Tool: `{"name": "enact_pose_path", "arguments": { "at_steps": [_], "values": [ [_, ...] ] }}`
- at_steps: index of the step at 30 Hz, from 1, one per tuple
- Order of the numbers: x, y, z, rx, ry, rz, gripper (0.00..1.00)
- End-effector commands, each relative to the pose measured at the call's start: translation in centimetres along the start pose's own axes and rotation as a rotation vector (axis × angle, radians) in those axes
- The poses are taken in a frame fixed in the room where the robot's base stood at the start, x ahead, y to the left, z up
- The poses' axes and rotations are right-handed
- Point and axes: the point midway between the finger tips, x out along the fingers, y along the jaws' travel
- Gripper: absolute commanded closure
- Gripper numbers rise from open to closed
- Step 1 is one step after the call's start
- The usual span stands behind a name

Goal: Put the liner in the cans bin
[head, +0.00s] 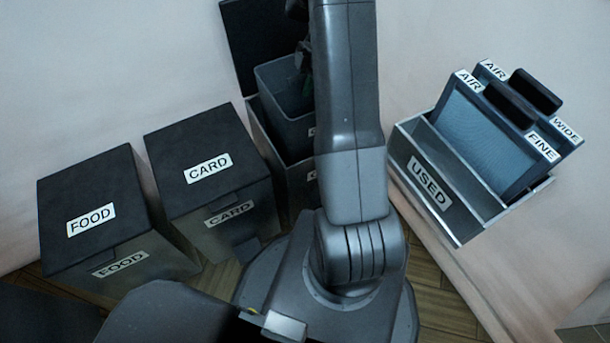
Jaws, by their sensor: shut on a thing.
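The liner (277,118) is a grey open-topped box with a label, mostly hidden by my arm. It stands partly inside an open bin (262,133), with its upper part above that bin's rim. The bin's dark lid (250,45) is raised against the wall. Its label is cut off by my arm, so I cannot read the whole word. My gripper (303,62) shows only in part beside my arm, at the liner's far upper edge, and is shut on the liner. The fingertips are hard to make out.
Closed bins labelled FOOD (85,205) and CARD (205,160) stand to the left of the open bin. At the right is a box labelled USED (428,183) holding framed filters (478,130) marked AIR, FINE and WIDE. Wooden floor shows between.

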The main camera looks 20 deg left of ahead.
Motion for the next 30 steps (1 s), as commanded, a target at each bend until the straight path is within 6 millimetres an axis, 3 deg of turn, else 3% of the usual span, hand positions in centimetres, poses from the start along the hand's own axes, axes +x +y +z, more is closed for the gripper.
{"name": "enact_pose_path", "arguments": {
  "at_steps": [1,6,12,22,30],
  "values": [
    [1.5,0.0,0.5,0.000,0.000,0.001,1.00],
    [3.9,0.0,1.2,0.000,0.000,0.001,1.00],
    [6.0,0.0,1.9,0.000,0.000,0.001,1.00],
    [7.7,0.0,2.4,0.000,0.000,0.000,1.00],
    [12.3,-0.1,3.8,0.000,0.000,-0.002,1.00]
  ]
}}
